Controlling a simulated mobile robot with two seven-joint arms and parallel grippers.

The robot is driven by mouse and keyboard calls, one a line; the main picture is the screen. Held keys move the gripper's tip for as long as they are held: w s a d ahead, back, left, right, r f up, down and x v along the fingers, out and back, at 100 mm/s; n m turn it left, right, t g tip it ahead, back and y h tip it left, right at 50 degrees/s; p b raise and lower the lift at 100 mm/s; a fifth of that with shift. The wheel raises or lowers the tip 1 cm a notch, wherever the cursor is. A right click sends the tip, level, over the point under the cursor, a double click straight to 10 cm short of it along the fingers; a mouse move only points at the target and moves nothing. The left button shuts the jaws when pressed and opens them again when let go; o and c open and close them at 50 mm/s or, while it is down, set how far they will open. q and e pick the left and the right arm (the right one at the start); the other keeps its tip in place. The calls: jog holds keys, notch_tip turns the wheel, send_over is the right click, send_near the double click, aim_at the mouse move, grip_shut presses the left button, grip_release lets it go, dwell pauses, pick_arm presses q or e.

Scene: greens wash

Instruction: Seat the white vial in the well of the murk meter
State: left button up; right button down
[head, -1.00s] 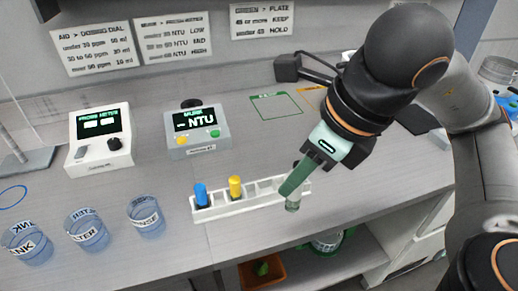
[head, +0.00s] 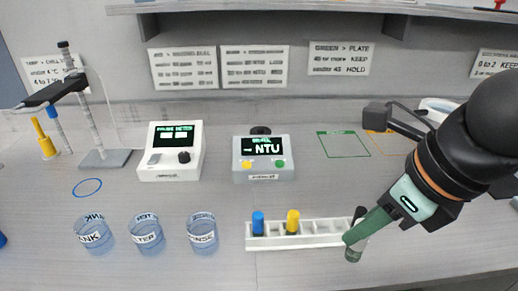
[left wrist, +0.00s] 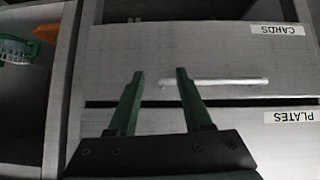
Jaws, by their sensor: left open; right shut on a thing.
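The murk meter (head: 264,158) is a grey box with a dark NTU screen, a yellow and a green button, and a dark round piece on top at the back. My right gripper (head: 357,236) is shut on a small glassy vial (head: 353,254) by the right end of the white rack. I take it for the white vial, but its upper part is hidden behind the green finger. The meter stands to the gripper's left and farther back. My left gripper (left wrist: 159,74) is open and empty in the left wrist view, facing drawer fronts.
The white rack (head: 325,236) holds a blue-capped (head: 258,222) and a yellow-capped vial (head: 292,221). A small dark object (head: 360,212) stands beside my right fingers. Labelled beakers (head: 202,234) stand at the left, and another meter (head: 170,151) behind them.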

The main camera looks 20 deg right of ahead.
jog(key=w+a+f+n+g+h+p, duration=0.1)
jog(key=w+f+n+g+p, duration=0.2)
jog(key=n, duration=1.2)
jog(key=w+a+f+n+g+p, duration=0.1)
jog(key=w+f+n+g+p, duration=0.2)
jog(key=n, duration=1.3)
notch_tip(320, 180, down, 5)
jog(key=w+g, duration=0.2)
jog(key=shift+w+g+h+p, duration=0.3)
jog(key=shift+h, duration=0.1)
jog(key=shift+d+r, duration=0.15)
